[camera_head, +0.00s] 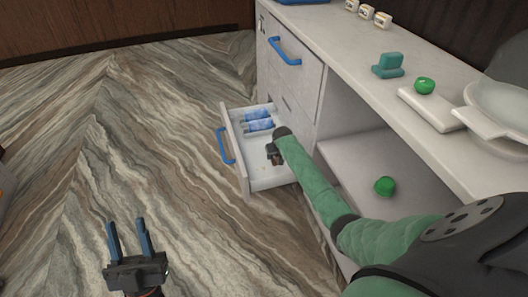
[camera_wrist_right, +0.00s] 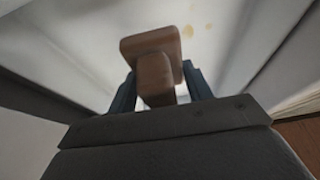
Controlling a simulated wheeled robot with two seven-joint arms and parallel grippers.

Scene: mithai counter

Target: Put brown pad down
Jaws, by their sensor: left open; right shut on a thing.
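The brown pad (camera_wrist_right: 154,48) is a wooden-looking block with a handle-like part between the blue fingers of my right gripper (camera_wrist_right: 160,88) in the right wrist view. In the head view my right gripper (camera_head: 275,154) is over the open drawer (camera_head: 266,182), and the pad (camera_head: 278,160) shows as a small brown patch there. The pad is over the drawer floor; I cannot tell whether it touches. My left gripper (camera_head: 130,240) is open and empty above the floor at lower left.
Blue packets (camera_head: 259,120) lie at the drawer's back. A green round thing (camera_head: 384,186) sits on the open shelf.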

